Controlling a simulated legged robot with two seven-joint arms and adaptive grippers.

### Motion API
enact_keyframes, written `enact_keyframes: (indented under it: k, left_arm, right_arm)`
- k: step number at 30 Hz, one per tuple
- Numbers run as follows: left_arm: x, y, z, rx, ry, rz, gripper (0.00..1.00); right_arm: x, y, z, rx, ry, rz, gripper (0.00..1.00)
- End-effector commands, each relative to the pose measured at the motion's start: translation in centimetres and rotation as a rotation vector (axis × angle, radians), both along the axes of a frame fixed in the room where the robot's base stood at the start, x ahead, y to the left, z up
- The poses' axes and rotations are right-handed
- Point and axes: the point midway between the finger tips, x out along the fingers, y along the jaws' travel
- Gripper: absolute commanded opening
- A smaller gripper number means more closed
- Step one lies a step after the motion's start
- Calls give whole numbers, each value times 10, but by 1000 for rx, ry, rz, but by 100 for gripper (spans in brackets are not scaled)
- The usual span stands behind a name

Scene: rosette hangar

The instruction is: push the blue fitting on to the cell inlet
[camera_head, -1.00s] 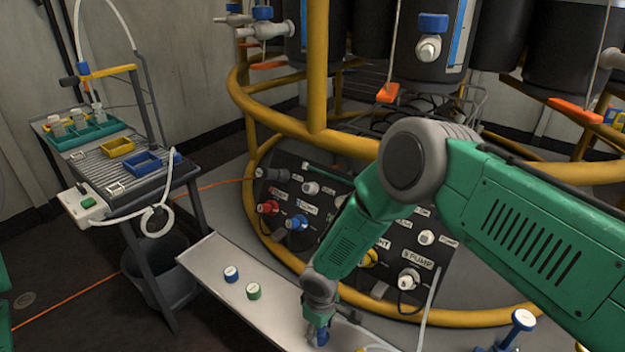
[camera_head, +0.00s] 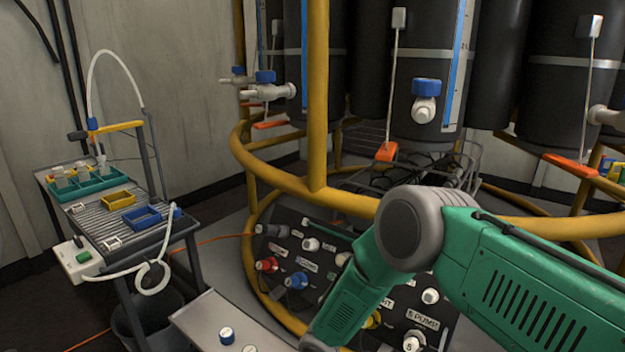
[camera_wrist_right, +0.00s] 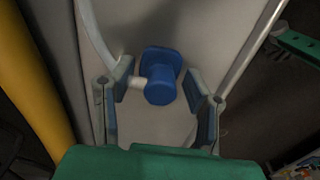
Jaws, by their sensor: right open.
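The blue fitting (camera_wrist_right: 161,86) is in the right wrist view, with a short white stub on its left side. It stands over a pale grey surface. My right gripper (camera_wrist_right: 158,82) is open, with one finger on each side of the fitting; I cannot tell whether either finger touches it. In the head view only my right arm shows, and its gripper is below the picture. A black cell (camera_head: 420,65) carries a blue-topped white port (camera_head: 425,100); I cannot tell whether this is the cell inlet. My left gripper is not in view.
A pale tray (camera_head: 205,320) below holds a blue-and-white cap (camera_head: 226,335). Yellow rails (camera_head: 318,150) ring the cells, above a black connector panel (camera_head: 300,262). A cart (camera_head: 120,225) with small bins and a white hose stands left.

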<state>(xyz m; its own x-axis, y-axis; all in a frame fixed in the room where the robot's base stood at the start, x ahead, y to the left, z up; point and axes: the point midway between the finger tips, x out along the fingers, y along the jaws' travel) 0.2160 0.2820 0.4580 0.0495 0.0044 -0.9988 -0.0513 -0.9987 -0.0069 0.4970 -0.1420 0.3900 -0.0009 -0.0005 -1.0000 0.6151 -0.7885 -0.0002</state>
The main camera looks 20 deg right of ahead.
Motion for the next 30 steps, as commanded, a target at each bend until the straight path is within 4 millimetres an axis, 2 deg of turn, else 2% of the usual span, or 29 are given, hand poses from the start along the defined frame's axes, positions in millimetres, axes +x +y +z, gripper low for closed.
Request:
enact_keyframes:
  k: [9,11,12,13,20,30]
  left_arm:
    - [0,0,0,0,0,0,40]
    - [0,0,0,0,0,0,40]
    - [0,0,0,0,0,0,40]
    - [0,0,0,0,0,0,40]
    - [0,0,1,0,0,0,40]
    - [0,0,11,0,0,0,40]
  right_arm:
    - [0,0,0,0,0,-1,44]
    - [0,0,0,0,0,0,23]
    - [0,0,0,0,0,0,9]
    - [0,0,0,0,0,0,0]
    - [0,0,1,0,0,0,0]
    - [0,0,14,-1,-1,0,0]
